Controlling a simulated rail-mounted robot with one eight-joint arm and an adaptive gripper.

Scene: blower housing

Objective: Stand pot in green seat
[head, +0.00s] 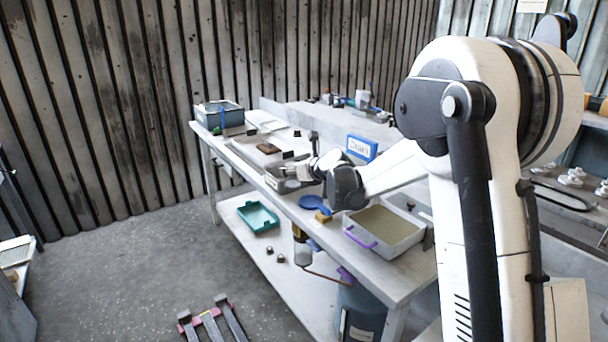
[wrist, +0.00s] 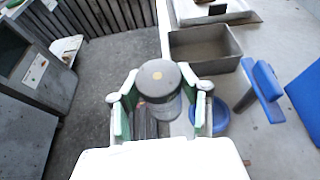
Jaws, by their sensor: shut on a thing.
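In the head view my gripper (head: 303,173) is above the front part of the workbench, and I cannot make out the pot there. I cannot identify a green seat for certain; a teal-green tray (head: 258,217) lies on the lower shelf.
On the workbench (head: 370,278) are a blue round dish (head: 312,202), also in the wrist view (wrist: 222,118), a grey open bin (wrist: 205,65), a blue sign (head: 361,148) and a wide tray with a purple handle (head: 362,239). Open floor lies left of the bench.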

